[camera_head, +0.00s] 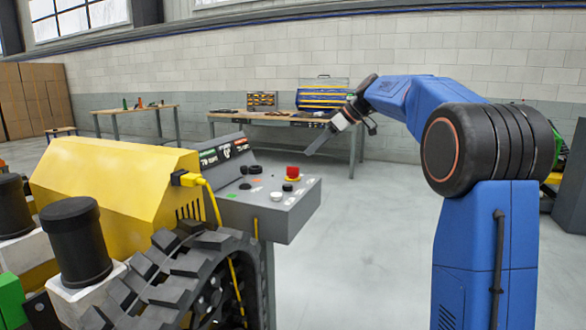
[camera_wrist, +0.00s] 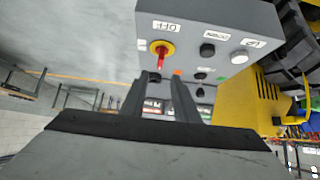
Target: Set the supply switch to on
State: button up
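A grey control panel (camera_head: 262,205) slopes beside the yellow machine and shows upside down in the wrist view (camera_wrist: 215,100). It carries a red knob (camera_head: 293,172), which in the wrist view is a red handle on a yellow round base (camera_wrist: 161,50) under a white label. Black knobs (camera_wrist: 207,50) and a white button (camera_wrist: 239,57) sit beside it.
The yellow tracked carrier (camera_head: 115,185) stands left of the panel, with a black track (camera_head: 185,275) below. A yellow cable (camera_head: 214,200) plugs in near the panel. Workbenches (camera_head: 270,117) stand at the back wall. The floor right of the panel is clear.

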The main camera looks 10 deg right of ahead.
aim_at(293, 167)
jog(key=x, duration=1.1)
jog(key=shift+w+a+f, duration=0.15)
jog(key=shift+a, duration=0.1)
grip_shut()
